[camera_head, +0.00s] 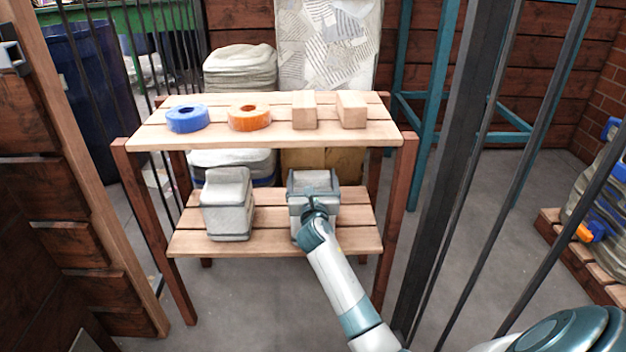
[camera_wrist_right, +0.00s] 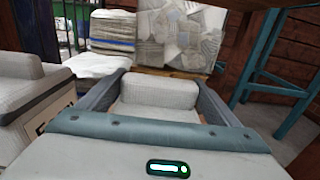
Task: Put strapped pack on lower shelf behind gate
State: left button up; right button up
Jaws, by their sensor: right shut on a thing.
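The two-level wooden rack has a lower shelf (camera_head: 268,240) of slats. My right gripper (camera_head: 313,188) is over the right half of that shelf, its arm reaching in from the bottom right. It is shut on a grey pack (camera_head: 297,226), which also shows between the fingers in the right wrist view (camera_wrist_right: 158,93). The pack is upright at the shelf; I cannot tell whether it rests on it. Straps on it cannot be made out. Dark gate bars (camera_head: 440,170) stand at the right of the arm. My left gripper is not in view.
A second grey pack (camera_head: 228,206) stands on the lower shelf to the left, apart from the held one. The upper shelf holds a blue ring (camera_head: 187,119), an orange ring (camera_head: 249,118) and two wooden blocks (camera_head: 304,110). A wooden post (camera_head: 75,150) bounds the left.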

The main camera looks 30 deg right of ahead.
dwell(0.3)
jog(key=o, duration=2)
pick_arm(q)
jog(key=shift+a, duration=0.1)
pick_arm(e)
jog(key=shift+r, duration=0.1)
jog(key=shift+s+a, duration=0.35)
jog(key=shift+s, duration=0.2)
jog(key=p+v, duration=0.1)
jog(key=v, duration=0.3)
pick_arm(q)
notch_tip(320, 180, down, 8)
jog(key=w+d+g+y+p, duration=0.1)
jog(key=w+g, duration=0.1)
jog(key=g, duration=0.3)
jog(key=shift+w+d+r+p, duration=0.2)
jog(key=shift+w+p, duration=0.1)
jog(key=shift+p, duration=0.05)
pick_arm(e)
jog(key=v, duration=0.6)
jog(key=shift+s+a, duration=0.3)
